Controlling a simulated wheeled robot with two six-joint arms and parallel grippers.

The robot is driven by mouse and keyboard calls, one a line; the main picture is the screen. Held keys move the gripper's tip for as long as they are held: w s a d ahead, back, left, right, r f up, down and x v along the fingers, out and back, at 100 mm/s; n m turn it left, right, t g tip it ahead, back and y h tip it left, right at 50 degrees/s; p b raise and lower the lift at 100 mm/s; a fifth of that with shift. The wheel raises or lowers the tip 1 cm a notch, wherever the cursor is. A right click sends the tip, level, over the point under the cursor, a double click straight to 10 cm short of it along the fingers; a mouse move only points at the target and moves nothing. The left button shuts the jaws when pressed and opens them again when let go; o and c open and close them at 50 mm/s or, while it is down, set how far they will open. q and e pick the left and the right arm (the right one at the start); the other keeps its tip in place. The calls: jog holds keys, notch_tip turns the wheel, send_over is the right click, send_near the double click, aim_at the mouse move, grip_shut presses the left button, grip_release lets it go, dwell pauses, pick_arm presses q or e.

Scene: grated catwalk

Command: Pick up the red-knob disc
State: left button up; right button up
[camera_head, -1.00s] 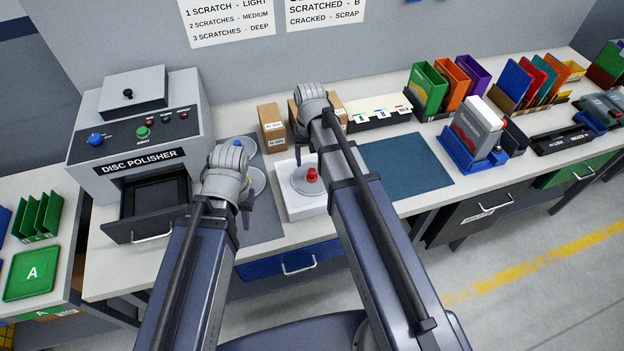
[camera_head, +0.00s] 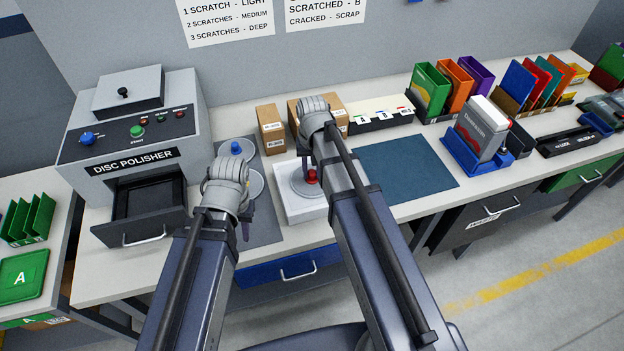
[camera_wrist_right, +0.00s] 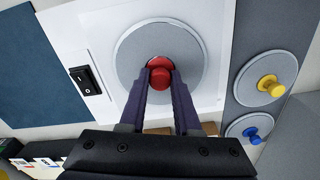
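The red-knob disc (camera_wrist_right: 192,50) is a flat grey disc with a red knob (camera_wrist_right: 160,70) at its centre. It also shows in the head view (camera_head: 302,187), on a white stand (camera_head: 297,212) with a black rocker switch. My right gripper (camera_wrist_right: 161,80) has its dark fingers on either side of the red knob, with no clear gap showing; it looks shut on the knob. The disc appears flat on the stand. My left gripper (camera_head: 246,228) hangs over the grey mat, left of the stand; its finger opening is not clear.
A yellow-knob disc (camera_wrist_right: 270,86) and a blue-knob disc (camera_wrist_right: 251,135) lie on the grey mat (camera_head: 265,228) beside the stand. The disc polisher (camera_head: 135,130) has its drawer open at left. A blue mat (camera_head: 410,170) is clear; cardboard boxes (camera_head: 270,127) stand behind.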

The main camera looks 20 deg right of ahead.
aim_at(312, 172)
grip_shut()
pick_arm(q)
jog(key=shift+r, duration=0.1)
